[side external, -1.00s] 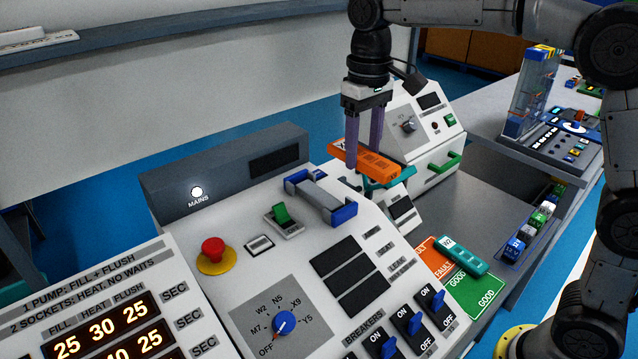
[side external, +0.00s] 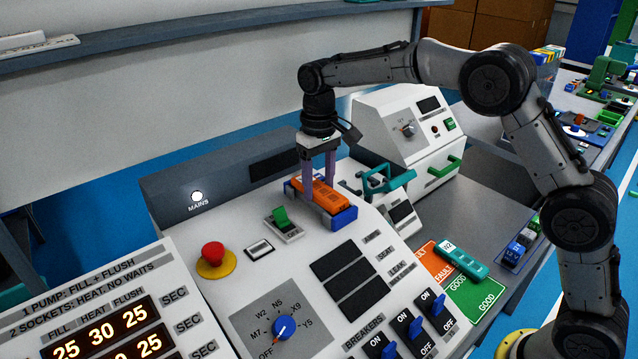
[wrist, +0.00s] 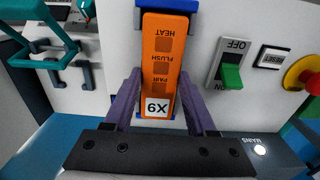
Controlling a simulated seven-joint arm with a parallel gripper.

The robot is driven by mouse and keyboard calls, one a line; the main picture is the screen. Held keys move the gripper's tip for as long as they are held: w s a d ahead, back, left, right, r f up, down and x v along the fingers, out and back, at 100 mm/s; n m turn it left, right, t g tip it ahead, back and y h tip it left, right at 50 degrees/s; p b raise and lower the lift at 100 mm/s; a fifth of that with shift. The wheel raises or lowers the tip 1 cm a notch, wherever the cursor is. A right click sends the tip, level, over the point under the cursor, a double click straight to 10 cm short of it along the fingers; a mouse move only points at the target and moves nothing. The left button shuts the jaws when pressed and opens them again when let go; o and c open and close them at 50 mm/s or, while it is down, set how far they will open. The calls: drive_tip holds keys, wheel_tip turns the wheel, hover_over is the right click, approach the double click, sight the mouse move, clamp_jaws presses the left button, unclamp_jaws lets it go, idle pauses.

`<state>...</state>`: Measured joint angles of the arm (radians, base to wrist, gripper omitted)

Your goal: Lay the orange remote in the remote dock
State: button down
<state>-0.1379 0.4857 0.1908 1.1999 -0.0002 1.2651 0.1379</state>
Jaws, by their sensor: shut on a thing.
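The orange remote (side external: 318,196) is between the fingers of my gripper (side external: 319,182), which is shut on it. The remote lies lengthwise along the remote dock, over or in it; I cannot tell whether it rests on the dock floor. The dock shows its blue end piece (side external: 343,217) at the near end. In the wrist view the remote (wrist: 162,65) shows HEAT, FLUSH and PAIR buttons and an X9 label, with a blue dock end (wrist: 168,5) at its top. My gripper's purple fingers (wrist: 160,103) flank its sides.
A green rocker switch (side external: 281,217) and a red stop button (side external: 212,254) sit left of the dock on the sloped panel. A teal handle-shaped part (side external: 388,178) stands to the right. A teal W2 remote (side external: 461,261) lies across the FAULT and GOOD cards.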

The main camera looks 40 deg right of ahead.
sight(319, 188)
drive_tip(key=shift+f, duration=0.25)
drive_tip(key=shift+c, duration=1)
unclamp_jaws()
drive_tip(key=shift+r, duration=0.1)
wheel_tip(319, 188, up, 12)
drive_tip(key=f, duration=0.1)
drive_tip(key=s+d+r+t, duration=0.1)
drive_tip(key=s+d+r, duration=0.1)
drive_tip(key=s+r, duration=0.35)
drive_tip(key=s+d+t, duration=0.2)
drive_tip(key=s+d, duration=0.1)
drive_tip(key=s, duration=0.8)
drive_tip(key=s+d+f+t, duration=0.1)
drive_tip(key=s+f, duration=0.4)
drive_tip(key=s, duration=0.3)
drive_tip(key=s+d+f+t, duration=0.1)
drive_tip(key=s+f, duration=0.4)
drive_tip(key=s, duration=0.4)
drive_tip(key=shift+s+t, duration=0.3)
